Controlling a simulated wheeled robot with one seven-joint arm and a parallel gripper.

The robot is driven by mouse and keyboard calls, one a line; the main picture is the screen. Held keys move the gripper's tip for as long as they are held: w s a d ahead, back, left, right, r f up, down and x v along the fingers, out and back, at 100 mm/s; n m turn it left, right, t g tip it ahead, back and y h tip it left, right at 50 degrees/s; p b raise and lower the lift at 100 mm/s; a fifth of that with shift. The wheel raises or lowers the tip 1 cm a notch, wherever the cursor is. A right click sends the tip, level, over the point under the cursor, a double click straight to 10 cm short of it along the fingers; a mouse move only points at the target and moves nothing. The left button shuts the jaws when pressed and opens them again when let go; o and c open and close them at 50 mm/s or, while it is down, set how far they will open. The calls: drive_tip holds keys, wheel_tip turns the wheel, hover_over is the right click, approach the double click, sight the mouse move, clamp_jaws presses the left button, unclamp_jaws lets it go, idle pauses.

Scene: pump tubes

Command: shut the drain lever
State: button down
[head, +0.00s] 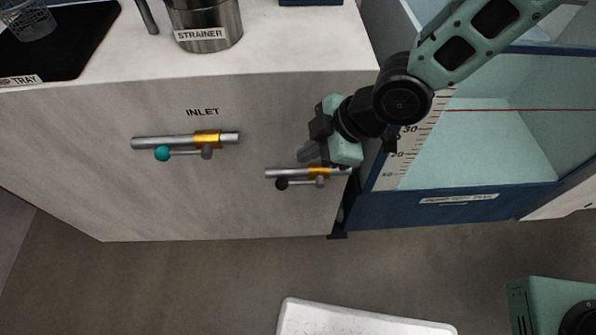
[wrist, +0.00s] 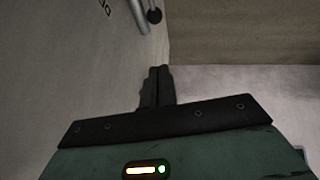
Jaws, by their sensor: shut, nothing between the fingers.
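The drain lever (head: 300,182) is a thin grey rod with a black knob on the lower right pipe of the pale cabinet front. It lies roughly parallel to the pipe, knob to the left, pivot below a yellow valve body (head: 319,173). My gripper (head: 305,153) is shut and empty, just above this pipe in the head view; contact cannot be told.
The INLET valve (head: 207,139) with a teal-knobbed lever sits to the left. A strainer pot (head: 205,25) and black tray (head: 60,45) stand on the counter. A blue-walled tank (head: 400,209) adjoins at right. A white slab (head: 350,320) lies low in front; floor between is clear.

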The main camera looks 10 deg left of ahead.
idle(0.3)
drive_tip(key=b, duration=0.3)
hover_over(285, 184)
drive_tip(key=s, duration=0.1)
wheel_tip(285, 184, down, 8)
drive_tip(key=f, duration=0.3)
drive_tip(key=shift+w, duration=0.3)
drive_tip(key=shift+w+f, duration=0.15)
drive_tip(key=shift+f, duration=0.4)
drive_tip(key=shift+b, duration=0.3)
